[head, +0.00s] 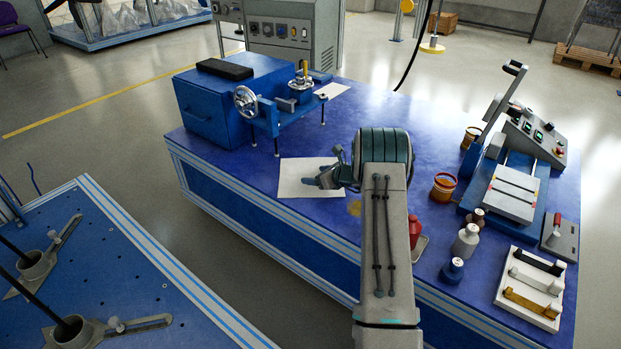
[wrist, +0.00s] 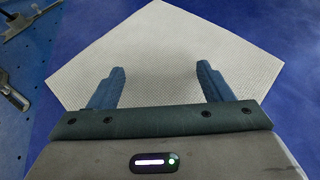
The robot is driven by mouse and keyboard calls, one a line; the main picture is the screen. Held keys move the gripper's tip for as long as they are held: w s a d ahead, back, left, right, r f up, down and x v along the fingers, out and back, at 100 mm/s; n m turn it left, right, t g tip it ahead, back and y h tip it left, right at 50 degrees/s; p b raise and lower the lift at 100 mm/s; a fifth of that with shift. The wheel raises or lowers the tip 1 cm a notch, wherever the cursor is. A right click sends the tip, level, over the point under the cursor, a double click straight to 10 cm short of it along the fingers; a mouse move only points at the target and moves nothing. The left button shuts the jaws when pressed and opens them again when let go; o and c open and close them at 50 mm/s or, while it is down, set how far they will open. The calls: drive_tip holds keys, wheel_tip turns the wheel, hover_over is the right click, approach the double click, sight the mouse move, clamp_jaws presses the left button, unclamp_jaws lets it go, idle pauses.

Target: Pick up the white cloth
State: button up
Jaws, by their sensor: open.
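The white cloth (head: 297,186) lies flat on the blue table (head: 235,175), near its front left edge. In the wrist view the cloth (wrist: 160,50) fills the middle of the picture, with a fine woven texture. My gripper (head: 318,180) is over the right part of the cloth in the head view. In the wrist view its two blue fingers (wrist: 160,80) are apart, pointing toward the cloth with nothing between them. I cannot tell whether the fingertips touch the cloth.
A blue box (head: 225,100) and a handwheel device (head: 275,108) stand behind the cloth. Another white sheet (head: 332,90) lies further back. Bottles (head: 466,241), a reddish pot (head: 444,187) and a press-like machine (head: 515,185) stand to the right. A second blue table (head: 130,280) is at lower left.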

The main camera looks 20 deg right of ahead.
drive_tip(key=shift+f, duration=0.1)
drive_tip(key=shift+c, duration=0.2)
clamp_jaws()
wheel_tip(320, 180, up, 12)
drive_tip(key=p, duration=0.7)
wheel_tip(320, 180, up, 9)
drive_tip(key=p, duration=0.6)
